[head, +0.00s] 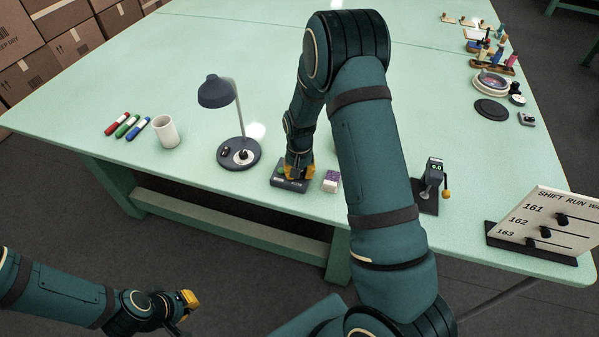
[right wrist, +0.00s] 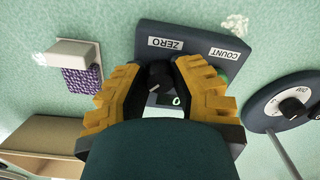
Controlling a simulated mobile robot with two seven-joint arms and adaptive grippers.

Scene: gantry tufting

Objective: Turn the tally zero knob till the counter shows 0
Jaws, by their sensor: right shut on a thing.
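The tally counter (head: 289,186) is a dark grey box near the table's front edge, with ZERO and COUNT labels (right wrist: 165,44) in the right wrist view. My right gripper (head: 298,171) is over it, its yellow fingers (right wrist: 157,75) shut on the black zero knob (right wrist: 156,78) under the ZERO label. A small display (right wrist: 176,101) beside the knob shows a green digit that looks like 0; fingers hide part of the face. A green button (right wrist: 223,75) shows near COUNT. My left gripper (head: 186,304) is off the table at lower left; its jaw opening is unclear.
A desk lamp (head: 240,153) with a dial on its base stands left of the counter. A white-and-purple block (head: 331,180) sits close on its right. A white cup (head: 165,132), markers (head: 127,126), a small crank device (head: 431,185) and a slider board (head: 545,225) also stand on the table.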

